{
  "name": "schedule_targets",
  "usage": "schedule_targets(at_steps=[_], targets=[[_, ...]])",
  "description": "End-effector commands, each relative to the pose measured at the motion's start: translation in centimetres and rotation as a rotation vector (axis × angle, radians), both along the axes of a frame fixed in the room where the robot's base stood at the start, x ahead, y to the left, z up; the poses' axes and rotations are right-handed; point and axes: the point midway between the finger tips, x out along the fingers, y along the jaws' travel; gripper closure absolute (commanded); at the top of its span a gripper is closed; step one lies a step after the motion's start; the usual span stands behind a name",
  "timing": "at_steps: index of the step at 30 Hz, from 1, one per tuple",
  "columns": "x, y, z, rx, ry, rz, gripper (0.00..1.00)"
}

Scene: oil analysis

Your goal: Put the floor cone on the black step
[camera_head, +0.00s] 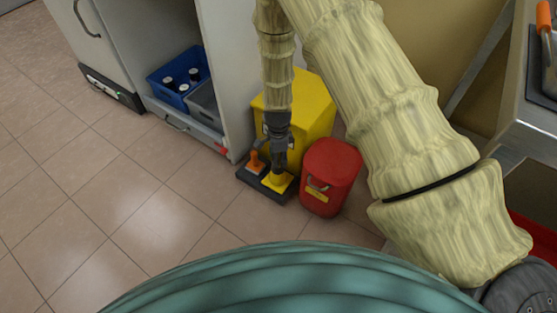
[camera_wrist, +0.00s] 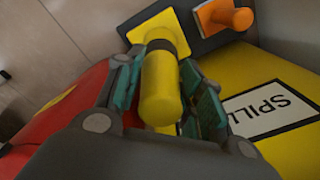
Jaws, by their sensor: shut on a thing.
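The yellow floor cone (camera_head: 278,183) has a square yellow base and a rounded body with a dark band. My gripper (camera_head: 279,160) is shut on its body from above. In the wrist view the yellow cone (camera_wrist: 160,92) lies between the two fingers of my gripper (camera_wrist: 165,88). The cone's base is over the right part of the black step (camera_head: 258,186), seemingly on it; I cannot tell whether they touch. The black step (camera_wrist: 205,42) also shows behind the cone in the wrist view. An orange cone (camera_head: 256,161) stands on the step's left part.
A red bin (camera_head: 328,178) stands close to the right of the step. A yellow box (camera_head: 312,110) marked SPILL stands just behind. An open cabinet with a blue crate (camera_head: 163,94) is on the left. Tiled floor (camera_head: 150,190) in front is clear.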

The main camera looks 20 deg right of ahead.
Motion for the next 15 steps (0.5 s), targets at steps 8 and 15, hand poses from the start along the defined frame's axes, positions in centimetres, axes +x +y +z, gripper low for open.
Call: schedule_targets(at_steps=[8,15], targets=[[0.04,0.02,-0.52,0.0,-0.001,-0.001,1.0],[0.01,0.02,-0.78,0.0,0.0,0.0,0.55]])
